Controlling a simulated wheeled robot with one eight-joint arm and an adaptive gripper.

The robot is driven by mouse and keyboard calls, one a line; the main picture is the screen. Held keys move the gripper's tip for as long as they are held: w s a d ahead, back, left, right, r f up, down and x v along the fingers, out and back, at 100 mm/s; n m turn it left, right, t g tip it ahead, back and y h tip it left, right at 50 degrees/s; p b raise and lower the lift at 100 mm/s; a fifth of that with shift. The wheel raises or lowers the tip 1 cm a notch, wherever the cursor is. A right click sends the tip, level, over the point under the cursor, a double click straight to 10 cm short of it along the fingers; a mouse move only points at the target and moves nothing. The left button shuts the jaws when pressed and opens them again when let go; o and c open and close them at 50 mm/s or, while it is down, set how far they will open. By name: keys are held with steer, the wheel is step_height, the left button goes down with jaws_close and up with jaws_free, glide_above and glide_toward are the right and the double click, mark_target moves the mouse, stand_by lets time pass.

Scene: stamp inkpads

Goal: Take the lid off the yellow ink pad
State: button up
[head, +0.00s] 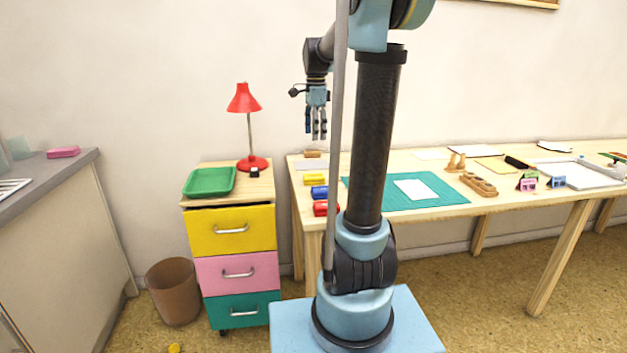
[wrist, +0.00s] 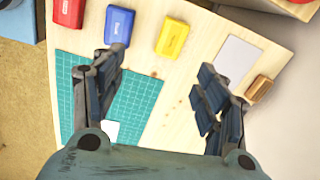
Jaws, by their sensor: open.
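The yellow ink pad (head: 315,179) lies near the left end of the wooden table, behind a blue ink pad (head: 320,192) and a red ink pad (head: 325,208). My gripper (head: 316,134) hangs above the table, fingers down. Its fingers (wrist: 160,82) are spread and empty, apart from the yellow pad.
A green cutting mat (head: 440,190) with white paper lies right of the pads. A grey card (wrist: 235,62) and a wooden block (wrist: 258,88) lie near the yellow pad. A drawer cabinet (head: 230,272) with a green tray (head: 209,181) and red lamp (head: 244,98) stands left.

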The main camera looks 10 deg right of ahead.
steer(key=w+m, duration=0.1)
steer(key=w, duration=0.1)
glide_above(314, 175)
steer(key=f, duration=1.2)
steer(key=shift+s+a, duration=0.1)
steer(key=shift+s, duration=0.25)
steer(key=shift+w+f, duration=0.15)
steer(key=shift+f, duration=2.45)
steer(key=c, duration=0.9)
